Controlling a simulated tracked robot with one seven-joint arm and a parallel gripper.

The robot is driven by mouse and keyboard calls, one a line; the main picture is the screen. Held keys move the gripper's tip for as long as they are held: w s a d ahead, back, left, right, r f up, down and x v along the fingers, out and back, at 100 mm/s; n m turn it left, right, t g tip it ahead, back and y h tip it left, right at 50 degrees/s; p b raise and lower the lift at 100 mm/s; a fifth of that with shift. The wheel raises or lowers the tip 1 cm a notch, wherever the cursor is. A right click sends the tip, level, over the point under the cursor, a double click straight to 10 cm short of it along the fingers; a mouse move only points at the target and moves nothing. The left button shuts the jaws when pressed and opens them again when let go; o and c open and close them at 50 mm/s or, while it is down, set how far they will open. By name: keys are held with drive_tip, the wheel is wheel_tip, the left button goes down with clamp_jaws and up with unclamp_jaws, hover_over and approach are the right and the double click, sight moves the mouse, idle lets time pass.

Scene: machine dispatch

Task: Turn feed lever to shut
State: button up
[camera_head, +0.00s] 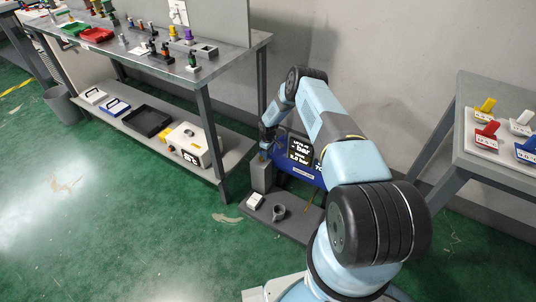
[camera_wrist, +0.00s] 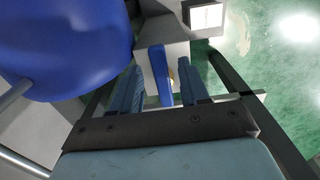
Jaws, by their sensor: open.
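A blue lever (camera_wrist: 159,74) stands on a pale grey block (camera_wrist: 164,30) in the wrist view; no name on it can be read. My gripper (camera_wrist: 163,84) is open, one finger on each side of the lever. Whether a finger touches it, I cannot tell. In the head view my gripper (camera_head: 268,139) is above the grey block (camera_head: 261,174) beside the blue machine (camera_head: 304,172). The lever itself is not clearly visible there. A small white labelled box (camera_head: 255,201) sits on the machine's base.
The large blue rounded body (camera_wrist: 75,40) is close on the left of my fingers. A grey workbench (camera_head: 232,54) with many small items stands left. A right table (camera_head: 483,85) carries several coloured levers. Green floor (camera_head: 130,215) in front is mostly clear.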

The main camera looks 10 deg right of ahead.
drive_tip(key=shift+f, duration=0.1)
drive_tip(key=shift+c, duration=0.3)
drive_tip(key=c, duration=0.8)
clamp_jaws()
drive_tip(key=shift+d, duration=0.2)
drive_tip(key=shift+a, duration=0.15)
